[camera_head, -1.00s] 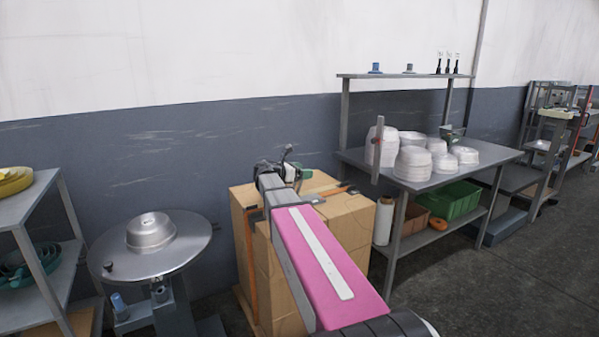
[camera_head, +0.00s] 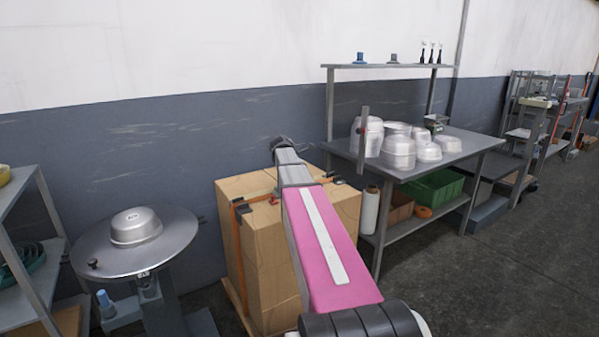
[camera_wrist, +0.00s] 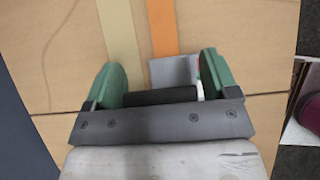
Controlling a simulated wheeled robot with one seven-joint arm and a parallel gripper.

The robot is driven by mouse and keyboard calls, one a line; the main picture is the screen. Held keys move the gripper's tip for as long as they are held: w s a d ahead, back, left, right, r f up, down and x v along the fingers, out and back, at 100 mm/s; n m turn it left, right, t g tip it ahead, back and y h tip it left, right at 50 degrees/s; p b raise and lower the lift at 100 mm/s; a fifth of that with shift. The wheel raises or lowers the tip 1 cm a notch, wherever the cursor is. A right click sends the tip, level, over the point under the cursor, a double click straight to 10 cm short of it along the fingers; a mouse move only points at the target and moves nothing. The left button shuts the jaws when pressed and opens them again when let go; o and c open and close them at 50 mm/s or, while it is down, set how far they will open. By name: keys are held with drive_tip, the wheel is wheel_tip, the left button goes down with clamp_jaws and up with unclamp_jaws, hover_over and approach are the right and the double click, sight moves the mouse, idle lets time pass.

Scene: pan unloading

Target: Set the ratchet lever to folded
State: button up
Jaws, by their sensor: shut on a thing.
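In the wrist view, my gripper (camera_wrist: 160,82) has its two green fingers spread on either side of a dark bar (camera_wrist: 160,96), which looks like the ratchet lever's handle. The bar reaches between both fingers and is gripped crosswise. A grey metal piece (camera_wrist: 172,70), probably part of the ratchet, lies just beyond it on the orange strap (camera_wrist: 162,28). The strap runs over the cardboard load. In the head view, my arm hides the ratchet and the fingers, so the lever's angle cannot be told.
The strapped cardboard boxes (camera_head: 262,265) stand on a pallet by the wall. A round metal table (camera_head: 95,262) with a pan (camera_head: 135,227) is at left. A workbench (camera_head: 445,160) with several pans is at right. Open floor (camera_head: 500,270) lies at right.

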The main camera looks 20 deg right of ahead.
drive_tip(key=shift+d+f, duration=0.2)
drive_tip(key=shift+f, duration=0.55)
drive_tip(key=o, duration=1.2)
drive_tip(key=shift+c, duration=0.2)
drive_tip(key=v, duration=1.1)
drive_tip(key=shift+a+f, duration=0.1)
